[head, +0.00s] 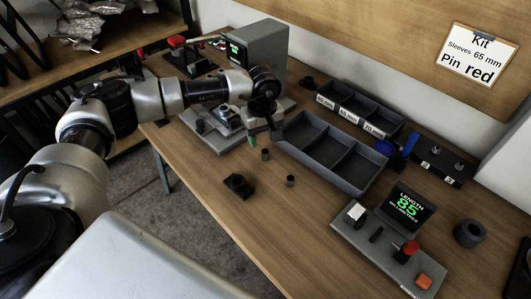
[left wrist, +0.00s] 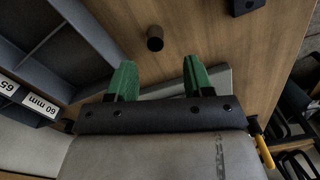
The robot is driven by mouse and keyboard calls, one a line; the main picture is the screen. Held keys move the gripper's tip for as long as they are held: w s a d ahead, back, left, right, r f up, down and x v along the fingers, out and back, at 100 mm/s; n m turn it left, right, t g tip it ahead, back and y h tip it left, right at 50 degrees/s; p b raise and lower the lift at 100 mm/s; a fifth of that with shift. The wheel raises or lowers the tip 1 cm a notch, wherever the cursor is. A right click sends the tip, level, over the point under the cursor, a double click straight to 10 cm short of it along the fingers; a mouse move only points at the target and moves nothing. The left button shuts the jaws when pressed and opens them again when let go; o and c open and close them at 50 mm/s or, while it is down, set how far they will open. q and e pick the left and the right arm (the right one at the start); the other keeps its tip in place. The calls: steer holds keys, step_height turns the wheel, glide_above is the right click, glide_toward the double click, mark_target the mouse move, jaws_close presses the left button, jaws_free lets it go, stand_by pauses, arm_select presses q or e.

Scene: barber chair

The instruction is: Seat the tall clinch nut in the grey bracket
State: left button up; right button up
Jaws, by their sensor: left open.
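My left gripper (head: 262,132) is open and empty above the bench, its green fingers pointing down; they show clearly apart in the left wrist view (left wrist: 158,65). Two small dark cylinders stand upright near it: one (head: 265,154) just below the gripper and one (head: 291,180) farther toward the front right. The left wrist view shows one dark cylinder (left wrist: 155,39) beyond the fingertips, not touched. I cannot tell which cylinder is the tall clinch nut. A dark block (head: 238,186) with a round top lies to the left. I cannot make out the grey bracket for certain. My right gripper is out of view.
A grey machine (head: 260,50) with a base plate stands behind the gripper. A divided grey tray (head: 335,176) is right of it, with labelled bins (head: 362,104) behind. A length gauge (head: 388,252) reading 85 stands front right. The front left bench is clear.

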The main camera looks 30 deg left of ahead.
mark_target(265, 151)
arm_select(q)
steer(key=f, duration=0.3)
steer(key=f+p, duration=0.1)
steer(key=shift+d+f, duration=0.2)
steer(key=shift+d, duration=0.2)
steer(key=shift+f, duration=0.5)
jaws_close()
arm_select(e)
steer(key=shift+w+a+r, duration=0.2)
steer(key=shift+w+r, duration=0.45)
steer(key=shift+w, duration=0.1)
